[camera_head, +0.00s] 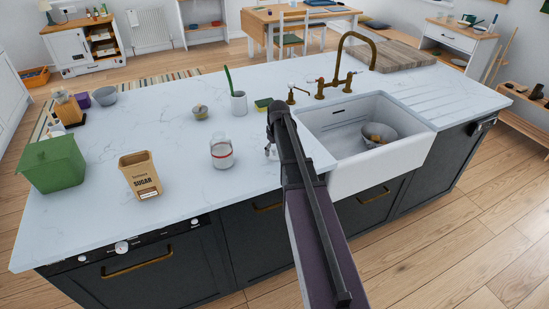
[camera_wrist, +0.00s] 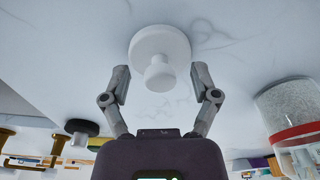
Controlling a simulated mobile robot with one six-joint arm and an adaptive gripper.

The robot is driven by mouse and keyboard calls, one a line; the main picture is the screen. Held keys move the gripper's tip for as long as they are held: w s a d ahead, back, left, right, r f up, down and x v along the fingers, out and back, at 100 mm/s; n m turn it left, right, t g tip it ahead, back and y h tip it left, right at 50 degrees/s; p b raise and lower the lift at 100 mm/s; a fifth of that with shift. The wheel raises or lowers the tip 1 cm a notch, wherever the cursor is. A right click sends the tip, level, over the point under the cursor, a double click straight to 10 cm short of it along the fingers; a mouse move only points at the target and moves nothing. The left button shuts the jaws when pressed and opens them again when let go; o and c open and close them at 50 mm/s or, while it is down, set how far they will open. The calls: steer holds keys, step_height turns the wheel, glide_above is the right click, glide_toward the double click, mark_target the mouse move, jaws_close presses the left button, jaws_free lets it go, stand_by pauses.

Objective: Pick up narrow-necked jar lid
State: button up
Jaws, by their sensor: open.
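A white round lid with a raised knob (camera_wrist: 160,52) lies on the pale marble worktop in the wrist view. My gripper (camera_wrist: 161,78) is open. Its two grey fingers stand on either side of the knob, with a visible gap on each side. In the head view my gripper (camera_head: 271,150) is low over the worktop, left of the sink, and the lid cannot be made out there. A glass jar with a red band and white contents (camera_head: 222,154) stands left of my gripper. The jar also shows at the right of the wrist view (camera_wrist: 290,108).
A white sink (camera_head: 375,165) with a grey bowl (camera_head: 379,135) in it lies to the right. A sugar tin (camera_head: 140,174) and a green box (camera_head: 52,164) stand at the left. A white cup (camera_head: 238,103) and a small jar (camera_head: 200,112) stand behind the glass jar.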

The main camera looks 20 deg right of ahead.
stand_by(0.5)
steer(key=c, duration=1.1)
